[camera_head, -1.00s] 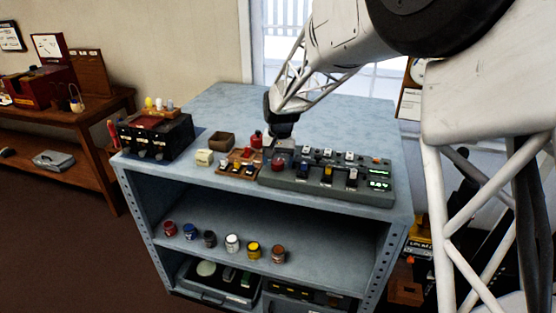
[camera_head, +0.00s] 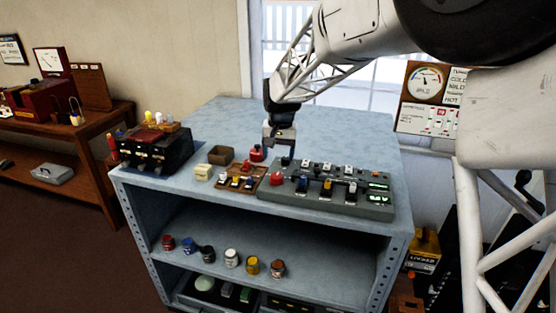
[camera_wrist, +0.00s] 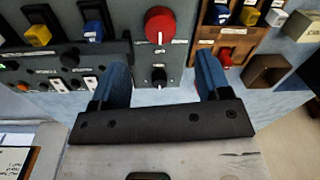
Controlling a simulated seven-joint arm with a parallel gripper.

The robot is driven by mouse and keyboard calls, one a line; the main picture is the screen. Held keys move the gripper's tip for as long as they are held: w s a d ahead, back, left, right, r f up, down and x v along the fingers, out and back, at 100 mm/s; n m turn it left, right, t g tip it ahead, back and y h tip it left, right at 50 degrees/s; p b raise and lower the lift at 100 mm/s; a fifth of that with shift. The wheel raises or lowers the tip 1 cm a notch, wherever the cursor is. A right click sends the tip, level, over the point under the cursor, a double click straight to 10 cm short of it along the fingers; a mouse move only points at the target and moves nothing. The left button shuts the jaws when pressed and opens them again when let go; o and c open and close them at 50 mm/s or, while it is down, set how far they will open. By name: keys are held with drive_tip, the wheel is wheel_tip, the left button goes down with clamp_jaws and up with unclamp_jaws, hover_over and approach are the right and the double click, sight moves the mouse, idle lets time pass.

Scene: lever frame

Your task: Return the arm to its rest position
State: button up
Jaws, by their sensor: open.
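My gripper (camera_head: 279,150) hangs above the blue-grey bench top, just behind the left end of the grey lever panel (camera_head: 345,207). In the wrist view my gripper (camera_wrist: 165,85) has its two blue fingers spread wide apart with nothing between them. The panel's red round knob (camera_wrist: 160,25) shows beyond the fingertips, with a small black knob (camera_wrist: 159,77) nearer. The red knob also shows in the head view (camera_head: 276,179) in front of the gripper. My white lattice arm (camera_head: 305,70) reaches in from the upper right.
A wooden switch board (camera_head: 240,180), a cream block (camera_head: 203,172), a brown open box (camera_head: 221,155) and a black unit (camera_head: 155,152) stand left of the panel. Small jars (camera_head: 231,258) line the shelf below. The bench top (camera_head: 345,130) behind the panel is clear.

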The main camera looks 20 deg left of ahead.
drive_tip(key=shift+d+r, duration=0.1)
idle(0.3)
drive_tip(key=s+d+r, duration=0.3)
drive_tip(key=s+d, duration=0.2)
drive_tip(key=d, duration=0.4)
drive_tip(key=s+d+r+m+t, duration=0.1)
drive_tip(key=s+d+r, duration=0.1)
drive_tip(key=s+d, duration=0.5)
drive_tip(key=s+d+r, duration=0.3)
drive_tip(key=s+d, duration=0.1)
drive_tip(key=d, duration=0.6)
drive_tip(key=s+d+f, duration=0.1)
drive_tip(key=s+d, duration=0.3)
drive_tip(key=s, duration=0.3)
drive_tip(key=s+d+f+m+t, duration=0.1)
drive_tip(key=s+d+f, duration=0.1)
drive_tip(key=s+d, duration=0.3)
drive_tip(key=s+d+f, duration=0.1)
drive_tip(key=s+d, duration=0.4)
drive_tip(key=s, duration=0.6)
drive_tip(key=shift+s+f+t+h, duration=0.2)
drive_tip(key=shift+t+h, duration=0.2)
